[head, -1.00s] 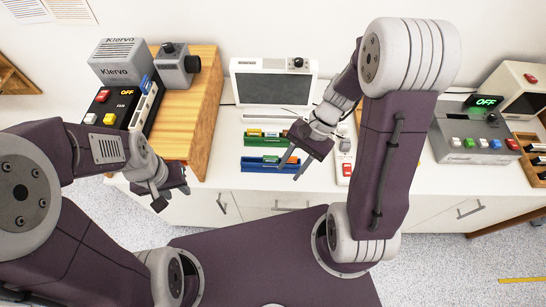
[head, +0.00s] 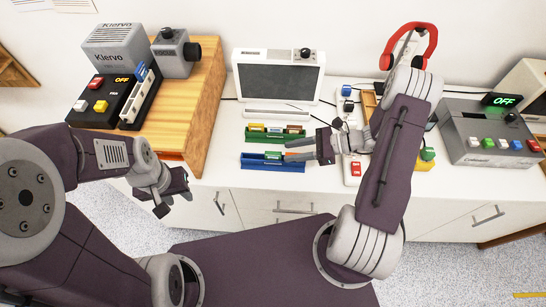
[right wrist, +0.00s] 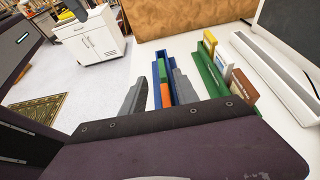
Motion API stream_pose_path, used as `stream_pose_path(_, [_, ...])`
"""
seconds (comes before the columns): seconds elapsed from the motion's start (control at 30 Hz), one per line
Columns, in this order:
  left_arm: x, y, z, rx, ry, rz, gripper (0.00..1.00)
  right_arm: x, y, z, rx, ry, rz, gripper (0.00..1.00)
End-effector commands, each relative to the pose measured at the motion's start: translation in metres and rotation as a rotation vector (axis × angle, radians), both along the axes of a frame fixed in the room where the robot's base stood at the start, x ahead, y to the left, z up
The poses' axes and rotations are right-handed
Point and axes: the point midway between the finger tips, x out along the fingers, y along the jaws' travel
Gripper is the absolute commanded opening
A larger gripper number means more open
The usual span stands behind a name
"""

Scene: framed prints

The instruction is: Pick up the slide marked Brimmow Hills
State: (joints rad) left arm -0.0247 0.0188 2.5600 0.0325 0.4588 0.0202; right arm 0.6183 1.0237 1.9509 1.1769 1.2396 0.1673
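The blue rack (head: 258,162) and green rack (head: 262,140) stand on the white counter. In the right wrist view, the blue rack (right wrist: 159,63) holds a green slide (right wrist: 162,71) and an orange slide (right wrist: 165,94). The green rack (right wrist: 205,75) there holds yellow (right wrist: 209,42), white (right wrist: 223,67) and brown (right wrist: 243,86) slides. Lettering on the slides is too small to read surely. My right gripper (head: 289,150) is open and empty, its fingers (right wrist: 160,90) either side of the blue rack's slides in its wrist view. My left gripper (head: 172,194) is open and empty off the counter's front edge.
A grey-screened viewer (head: 278,81) stands behind the racks. A wooden board (head: 197,101) with grey devices is at left. A control box (head: 486,141) reading OFF is at right. Red headphones (head: 431,44) are at the back. My right arm hides part of the counter.

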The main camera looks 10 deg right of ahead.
Motion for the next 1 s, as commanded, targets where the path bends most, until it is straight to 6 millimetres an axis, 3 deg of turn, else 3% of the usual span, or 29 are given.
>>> stream_pose_path(0.13, [0.000,0.000,0.001,0.000,0.000,0.000,0.36,0.002,0.006,-0.002,0.000,0.001,0.003,0.36])
stream_pose_path(0.4, [0.000,0.000,0.004,0.000,0.000,0.000,0.36,0.017,0.045,-0.016,-0.001,0.001,0.004,0.36])
stream_pose_path(0.67, [0.000,0.000,0.004,0.000,0.000,0.000,0.36,0.018,0.048,-0.018,-0.002,0.000,0.001,0.36])
stream_pose_path(0.8, [0.000,0.000,0.004,0.000,0.000,0.000,0.36,0.018,0.047,-0.018,-0.002,0.000,0.001,0.00])
stream_pose_path(1.0, [0.000,0.000,0.004,0.000,0.000,0.000,0.36,0.018,0.047,-0.018,-0.002,0.000,0.001,0.00])
